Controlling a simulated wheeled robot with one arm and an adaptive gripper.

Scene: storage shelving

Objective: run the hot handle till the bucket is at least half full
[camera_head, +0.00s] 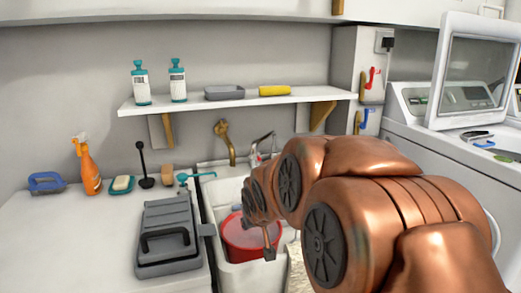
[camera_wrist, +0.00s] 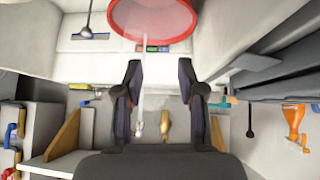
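The red bucket (camera_head: 240,250) stands in the white sink; its rim (camera_wrist: 118,22) shows at the top of the wrist view. The inside looks paler pink, but I cannot tell the water level. A chrome tap (camera_head: 262,146) with a small red part stands behind the sink, partly hidden by my arm. In the wrist view, a thin pale stream (camera_wrist: 142,75) runs between the tap's spout and the bucket. My gripper (camera_wrist: 160,80) is open and empty, its fingers apart; in the head view, it hangs over the bucket's right side, mostly hidden.
A brass spout (camera_head: 224,140) is on the wall beside the chrome tap. Red (camera_head: 371,76) and blue (camera_head: 362,120) levers are on the right-hand panel. A shelf (camera_head: 200,104) overhangs the sink. A grey case (camera_head: 168,225) sits left of it, a washer (camera_head: 450,140) right.

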